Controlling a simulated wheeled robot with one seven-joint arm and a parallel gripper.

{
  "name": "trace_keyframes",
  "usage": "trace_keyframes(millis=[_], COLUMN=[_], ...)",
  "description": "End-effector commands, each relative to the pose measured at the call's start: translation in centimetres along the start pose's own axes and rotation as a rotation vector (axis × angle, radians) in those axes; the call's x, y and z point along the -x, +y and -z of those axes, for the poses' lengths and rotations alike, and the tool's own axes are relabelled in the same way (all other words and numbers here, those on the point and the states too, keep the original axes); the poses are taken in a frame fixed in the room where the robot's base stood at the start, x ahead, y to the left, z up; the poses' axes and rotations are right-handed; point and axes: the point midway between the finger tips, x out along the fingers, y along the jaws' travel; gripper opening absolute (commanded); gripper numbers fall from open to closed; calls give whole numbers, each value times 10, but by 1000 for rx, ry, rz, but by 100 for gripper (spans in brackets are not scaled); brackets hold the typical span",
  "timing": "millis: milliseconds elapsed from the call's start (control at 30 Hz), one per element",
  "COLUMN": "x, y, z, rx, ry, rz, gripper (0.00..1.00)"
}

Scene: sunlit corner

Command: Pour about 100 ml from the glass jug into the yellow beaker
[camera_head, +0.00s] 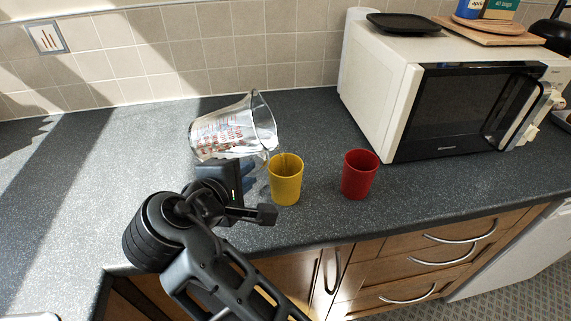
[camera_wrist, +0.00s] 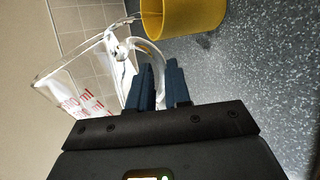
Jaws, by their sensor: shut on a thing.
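The glass jug (camera_head: 225,135) is clear with red markings and is tilted strongly toward the right, its rim beside and above the yellow beaker. It also shows at the left of the wrist view (camera_wrist: 85,80). The yellow beaker (camera_head: 286,183) stands upright on the worktop; it is at the top of the wrist view (camera_wrist: 182,14). My gripper (camera_head: 247,177) is shut on the jug's handle, left of the beaker; its blue fingers show in the wrist view (camera_wrist: 160,88). A thin clear streak shows between rim and beaker. The liquid level inside the beaker is hard to tell.
A red beaker (camera_head: 360,174) stands right of the yellow one. A white microwave (camera_head: 400,90) fills the back right, with a black tray (camera_head: 403,23) and a wooden board (camera_head: 490,32) on top. The grey worktop (camera_head: 70,190) is clear at the left.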

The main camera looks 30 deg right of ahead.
Motion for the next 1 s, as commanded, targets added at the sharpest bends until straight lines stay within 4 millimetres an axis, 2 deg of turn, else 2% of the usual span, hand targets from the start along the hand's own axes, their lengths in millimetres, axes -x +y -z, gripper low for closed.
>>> trace_keyframes(millis=[1000], x=[0], y=[-1], z=[2], rx=[-32], ry=[18], rz=[-1], gripper=[0])
